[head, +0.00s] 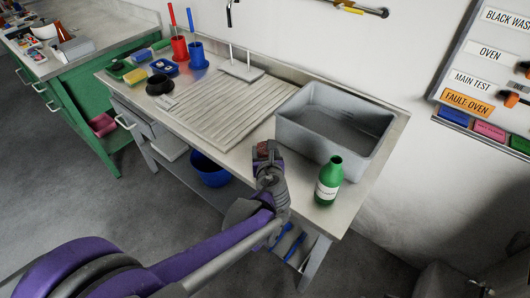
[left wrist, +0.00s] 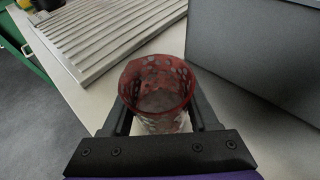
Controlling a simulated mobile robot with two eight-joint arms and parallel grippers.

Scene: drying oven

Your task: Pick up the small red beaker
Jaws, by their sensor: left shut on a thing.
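The small red beaker (left wrist: 157,88) is an open-topped cup with a pattern of pale holes or spots in its wall. In the left wrist view it stands between the two dark fingers of my left gripper (left wrist: 160,120), which is shut on it. In the head view the beaker (head: 264,149) is a small reddish patch at the tip of my left gripper (head: 267,158), over the front part of the bench, left of the sink. Whether its base touches the bench is hidden. My right gripper is not in view.
A grey sink basin (head: 290,130) stands close to the right of the gripper, with a green bottle (head: 328,182) in front. A ribbed drainboard (head: 215,115) lies to the left. Red (head: 180,48) and blue (head: 197,55) containers stand further back left. A blue bucket (head: 208,172) is below.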

